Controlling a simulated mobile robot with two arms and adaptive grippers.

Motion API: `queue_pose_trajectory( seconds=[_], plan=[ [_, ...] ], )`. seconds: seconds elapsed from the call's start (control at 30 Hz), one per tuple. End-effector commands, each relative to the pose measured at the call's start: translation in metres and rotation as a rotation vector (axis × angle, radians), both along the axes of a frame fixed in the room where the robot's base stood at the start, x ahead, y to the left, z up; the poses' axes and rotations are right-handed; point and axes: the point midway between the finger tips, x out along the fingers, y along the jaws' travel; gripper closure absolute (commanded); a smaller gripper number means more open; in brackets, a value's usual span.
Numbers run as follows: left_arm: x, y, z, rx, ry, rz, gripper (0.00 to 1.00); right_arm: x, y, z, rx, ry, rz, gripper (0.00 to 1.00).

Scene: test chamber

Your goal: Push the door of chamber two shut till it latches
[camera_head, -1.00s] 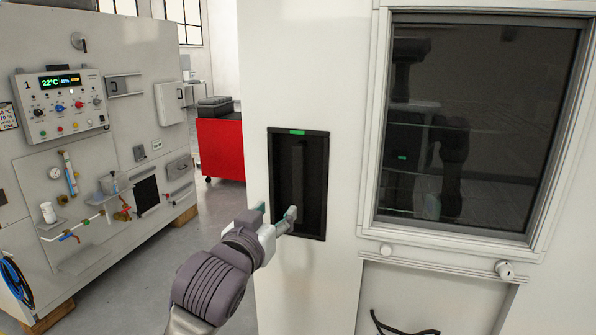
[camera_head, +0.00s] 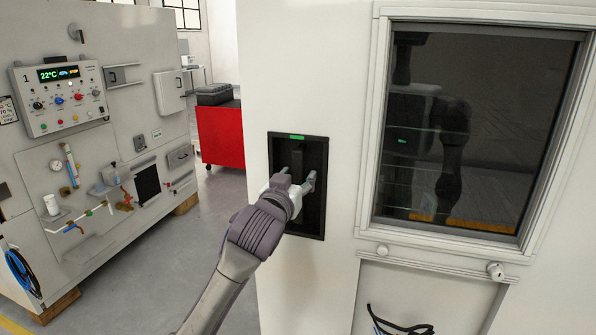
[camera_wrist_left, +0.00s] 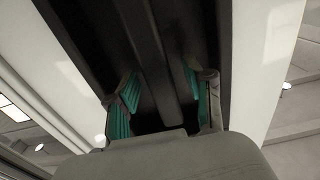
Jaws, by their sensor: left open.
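The white door panel (camera_head: 262,85) of a large chamber fills the middle and right of the head view. It has a dark window (camera_head: 470,120) and a black recess (camera_head: 318,225) with an upright handle bar (camera_head: 297,160) and a green strip (camera_head: 297,137) on top. I cannot tell whether the door is ajar or latched. My left gripper (camera_head: 297,176) is open at the recess, its fingers on either side of the bar. In the left wrist view, the bar (camera_wrist_left: 163,60) runs between the teal finger pads with gaps at both sides. My right gripper is not in view.
A chamber marked 1 (camera_head: 130,60) with a control panel (camera_head: 62,95), pipes and valves stands at the left. A red cabinet (camera_head: 220,135) stands behind the gap. Bare floor (camera_head: 195,245) lies between. Round knobs (camera_head: 495,271) sit below the window.

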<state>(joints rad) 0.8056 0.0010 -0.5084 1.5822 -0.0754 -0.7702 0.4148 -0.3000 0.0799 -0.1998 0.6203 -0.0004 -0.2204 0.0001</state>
Motion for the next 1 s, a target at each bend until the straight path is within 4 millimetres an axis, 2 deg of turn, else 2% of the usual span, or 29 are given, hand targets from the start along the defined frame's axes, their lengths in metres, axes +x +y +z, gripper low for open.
queue_pose_trajectory(
  seconds=[0.4, 0.7, 1.0],
  plan=[
    [0.0068, -0.0025, -0.0005, 0.001, 0.0, 0.0, 0.48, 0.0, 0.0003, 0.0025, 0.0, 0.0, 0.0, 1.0],
    [0.0066, -0.0023, -0.0005, 0.001, 0.0, 0.0, 0.98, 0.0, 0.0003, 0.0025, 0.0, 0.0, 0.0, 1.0],
    [0.0062, -0.0022, -0.0006, 0.001, 0.001, 0.0, 1.0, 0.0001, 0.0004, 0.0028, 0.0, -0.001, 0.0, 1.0]
  ],
)
